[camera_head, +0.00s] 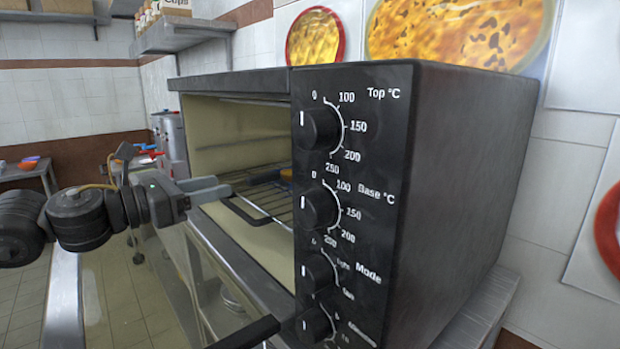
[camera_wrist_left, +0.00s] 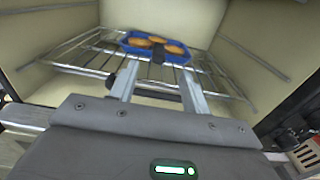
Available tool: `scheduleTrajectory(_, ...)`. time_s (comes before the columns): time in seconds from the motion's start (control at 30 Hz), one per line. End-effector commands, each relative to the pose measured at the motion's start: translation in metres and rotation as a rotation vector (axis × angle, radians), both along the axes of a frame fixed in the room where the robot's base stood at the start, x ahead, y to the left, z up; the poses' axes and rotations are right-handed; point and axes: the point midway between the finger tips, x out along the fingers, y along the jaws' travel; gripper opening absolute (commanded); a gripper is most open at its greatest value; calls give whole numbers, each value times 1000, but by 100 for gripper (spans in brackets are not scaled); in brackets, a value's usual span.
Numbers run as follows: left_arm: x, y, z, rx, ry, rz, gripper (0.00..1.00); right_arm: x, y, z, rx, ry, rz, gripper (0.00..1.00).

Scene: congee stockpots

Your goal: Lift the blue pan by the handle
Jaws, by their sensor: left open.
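The blue pan (camera_wrist_left: 126,42) sits on the oven's wire rack in the left wrist view, with several round golden-brown pieces (camera_wrist_left: 157,42) in it. Its short dark handle (camera_wrist_left: 158,57) points toward my left gripper (camera_wrist_left: 159,72). The fingers are open, one on each side of the handle's line, with the handle's end at or just beyond the tips; I cannot tell the exact depth. In the head view my left gripper (camera_head: 222,190) reaches into the oven mouth from the left. The pan is mostly hidden there by the control panel. My right gripper is not in view.
The oven (camera_head: 450,170) has a black panel with several knobs. Its wire rack (camera_head: 270,208) and side walls bound the space around the gripper. The glass door hangs open below, with a black bar (camera_head: 245,335) at its front. A shelf (camera_head: 182,36) is behind.

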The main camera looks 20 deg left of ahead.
Motion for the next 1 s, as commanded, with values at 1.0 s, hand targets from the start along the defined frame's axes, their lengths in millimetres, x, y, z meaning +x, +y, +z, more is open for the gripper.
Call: scheduleTrajectory(1.0,95,-53,0,-6,6,2,47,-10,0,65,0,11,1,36)
